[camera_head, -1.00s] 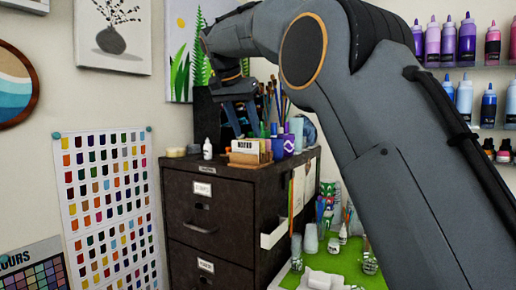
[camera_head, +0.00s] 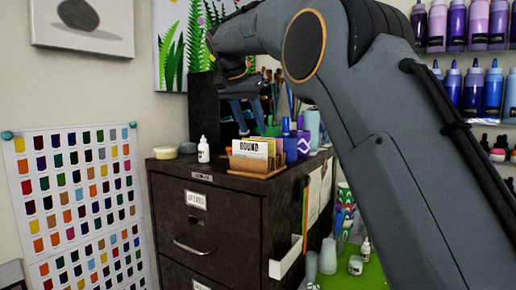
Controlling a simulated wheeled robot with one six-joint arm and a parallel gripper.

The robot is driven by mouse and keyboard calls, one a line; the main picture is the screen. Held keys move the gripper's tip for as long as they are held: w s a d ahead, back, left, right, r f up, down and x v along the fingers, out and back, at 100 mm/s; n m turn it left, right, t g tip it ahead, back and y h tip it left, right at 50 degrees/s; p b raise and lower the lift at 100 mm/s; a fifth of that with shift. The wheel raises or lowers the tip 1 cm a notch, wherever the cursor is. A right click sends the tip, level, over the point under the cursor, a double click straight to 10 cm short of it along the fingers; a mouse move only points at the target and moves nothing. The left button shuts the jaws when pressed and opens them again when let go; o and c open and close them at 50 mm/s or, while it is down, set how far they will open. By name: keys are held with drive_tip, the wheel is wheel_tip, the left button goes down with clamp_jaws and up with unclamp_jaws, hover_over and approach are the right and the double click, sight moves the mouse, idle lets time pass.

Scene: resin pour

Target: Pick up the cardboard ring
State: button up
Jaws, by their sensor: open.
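I cannot make out a clear cardboard ring. A low, round, tan item (camera_head: 165,152) lies at the left front of the dark filing cabinet's top (camera_head: 205,214); I cannot tell whether it is a ring. My gripper (camera_head: 245,130) is open, pointing down above the back of the cabinet top, behind the card box in the picture. Its fingertips are partly hidden by the clutter. I see nothing held in it, and the tan item is to its left.
A white dropper bottle (camera_head: 203,150), a wooden card box (camera_head: 251,157) and a purple cup (camera_head: 303,145) with brushes crowd the cabinet top. A dark box (camera_head: 203,105) stands behind. Bottles line the right shelves (camera_head: 470,49). A green mat (camera_head: 375,272) lies lower right.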

drive_tip(key=p+x, duration=0.1)
drive_tip(key=x, duration=0.4)
drive_tip(key=shift+d+p, duration=0.2)
drive_tip(key=shift+p, duration=0.2)
drive_tip(key=c, duration=1.1)
